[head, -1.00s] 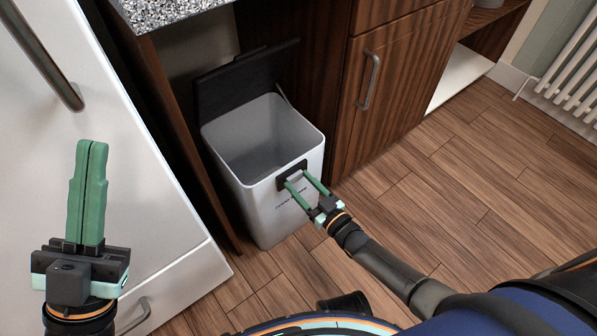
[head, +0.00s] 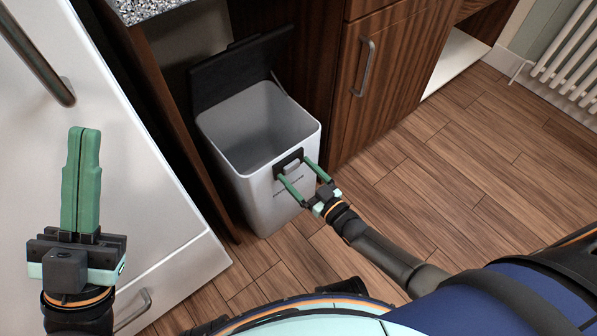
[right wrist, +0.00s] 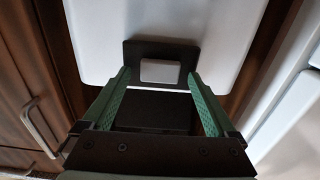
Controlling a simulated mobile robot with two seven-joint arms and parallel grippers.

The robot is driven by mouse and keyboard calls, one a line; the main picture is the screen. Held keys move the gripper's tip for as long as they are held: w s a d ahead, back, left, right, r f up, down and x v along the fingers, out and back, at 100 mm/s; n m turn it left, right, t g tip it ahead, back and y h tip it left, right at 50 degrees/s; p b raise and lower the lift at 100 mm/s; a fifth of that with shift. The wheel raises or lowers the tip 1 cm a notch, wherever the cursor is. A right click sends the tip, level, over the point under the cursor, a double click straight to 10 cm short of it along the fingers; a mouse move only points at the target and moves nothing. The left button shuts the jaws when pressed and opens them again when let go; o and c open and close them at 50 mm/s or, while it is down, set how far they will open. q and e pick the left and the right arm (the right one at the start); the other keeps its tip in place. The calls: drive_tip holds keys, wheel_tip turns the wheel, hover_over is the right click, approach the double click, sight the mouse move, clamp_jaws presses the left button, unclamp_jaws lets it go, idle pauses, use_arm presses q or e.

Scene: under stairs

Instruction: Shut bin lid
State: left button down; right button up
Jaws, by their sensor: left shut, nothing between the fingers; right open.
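A white bin (head: 270,205) stands on the floor between the cabinets, its inside visible and empty. Its black lid (head: 238,72) is raised and leans back behind the opening. A black plate with a light grey button (head: 288,166) is on the bin's front near the rim; the button also shows in the right wrist view (right wrist: 160,71). My right gripper (head: 296,179) is open, its green fingers on either side of the plate. In the right wrist view the fingers (right wrist: 157,85) have nothing between them. My left gripper (head: 83,135) is shut and empty, upright at the left, away from the bin.
A white appliance door (head: 120,165) with a bar handle fills the left. A dark wood cabinet (head: 395,90) stands right of the bin, and a speckled countertop (head: 140,8) overhangs at the upper left. The wood floor (head: 460,180) at right is clear, with a radiator (head: 575,65) beyond.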

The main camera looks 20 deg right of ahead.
drive_tip(key=p+v, duration=0.3)
drive_tip(key=v, duration=0.9)
drive_tip(key=shift+s, duration=0.2)
drive_tip(key=shift+d, duration=0.1)
